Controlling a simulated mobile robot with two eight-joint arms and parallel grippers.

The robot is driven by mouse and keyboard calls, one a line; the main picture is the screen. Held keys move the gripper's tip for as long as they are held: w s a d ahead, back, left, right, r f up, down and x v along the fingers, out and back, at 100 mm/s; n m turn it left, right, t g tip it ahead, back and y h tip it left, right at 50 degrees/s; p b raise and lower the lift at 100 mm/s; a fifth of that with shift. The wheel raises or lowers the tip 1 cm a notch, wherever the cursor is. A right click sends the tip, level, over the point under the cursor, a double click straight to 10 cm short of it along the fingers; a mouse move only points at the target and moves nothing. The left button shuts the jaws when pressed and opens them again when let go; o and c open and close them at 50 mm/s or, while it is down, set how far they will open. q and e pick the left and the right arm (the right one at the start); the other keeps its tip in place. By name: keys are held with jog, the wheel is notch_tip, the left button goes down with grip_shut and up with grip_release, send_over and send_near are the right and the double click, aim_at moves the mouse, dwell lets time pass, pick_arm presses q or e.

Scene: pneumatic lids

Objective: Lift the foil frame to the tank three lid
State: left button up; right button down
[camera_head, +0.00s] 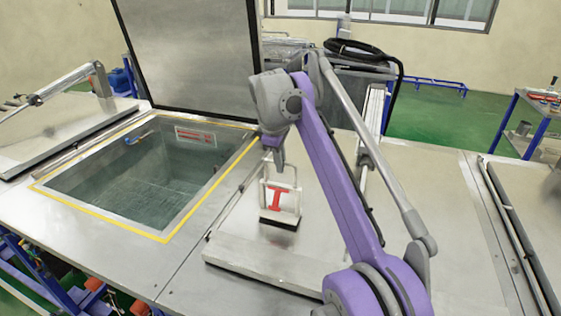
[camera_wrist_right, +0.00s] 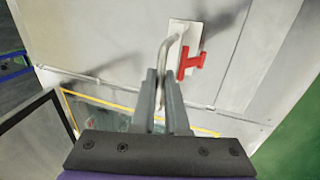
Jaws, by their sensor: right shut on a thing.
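The foil frame (camera_head: 283,199) is a small pale frame with a red piece in its middle and a hooked rod on top. My right gripper (camera_head: 277,163) is above it, shut on the rod. In the right wrist view the grey fingers of my right gripper (camera_wrist_right: 165,92) close around the bent rod, and the frame's red piece (camera_wrist_right: 190,64) shows beyond them. The frame hangs upright over a closed flat metal lid (camera_head: 330,235), right of the open tank. A dark patch lies below it; I cannot tell whether it touches. No number marks the lid. My left gripper is out of view.
An open tank (camera_head: 148,185) with a yellow border holds greenish liquid. Its raised lid (camera_head: 190,55) stands upright behind it. A pneumatic cylinder (camera_head: 60,83) is at the far left. A blue-legged table (camera_head: 540,105) stands at the right. The closed lid around the frame looks clear.

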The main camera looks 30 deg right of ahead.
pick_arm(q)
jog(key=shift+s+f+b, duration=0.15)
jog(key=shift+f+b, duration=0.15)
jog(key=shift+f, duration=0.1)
pick_arm(e)
jog(key=shift+f, duration=0.65)
jog(key=c, duration=0.8)
grip_release()
jog(key=shift+c, duration=0.2)
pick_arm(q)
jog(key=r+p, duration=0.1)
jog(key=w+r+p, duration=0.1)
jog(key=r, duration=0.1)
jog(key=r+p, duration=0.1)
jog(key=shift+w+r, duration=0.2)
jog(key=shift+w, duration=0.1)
pick_arm(e)
jog(key=v, duration=1.1)
jog(key=shift+f, duration=0.1)
